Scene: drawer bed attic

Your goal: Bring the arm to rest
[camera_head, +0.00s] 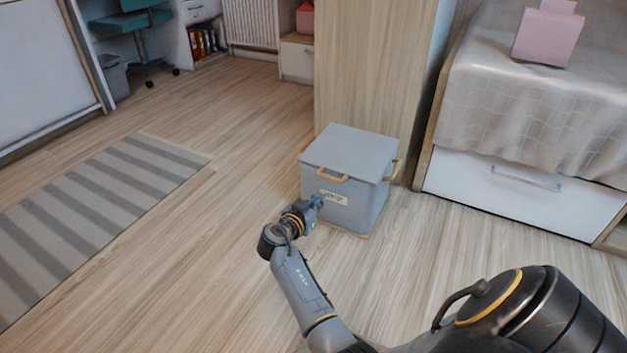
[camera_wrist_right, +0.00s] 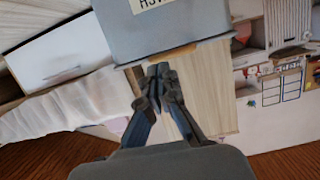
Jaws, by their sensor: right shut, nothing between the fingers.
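My right arm reaches in from the lower right in the head view. Its gripper (camera_head: 317,202) is close to the front of a grey lidded box (camera_head: 345,190), and I cannot tell whether it touches. The box stands on the floor with its lid on, and has tan handles and a label on its front. In the right wrist view the fingers (camera_wrist_right: 161,72) are together with nothing between them, and the grey box (camera_wrist_right: 165,28) is just beyond them. My left gripper is not in view.
A wooden panel (camera_head: 368,70) stands behind the box. A bed with a white drawer (camera_head: 520,185) is at right, with a pink object (camera_head: 547,38) on its blanket. A striped rug (camera_head: 95,215) lies at left. The wooden floor (camera_head: 215,255) between rug and arm is clear.

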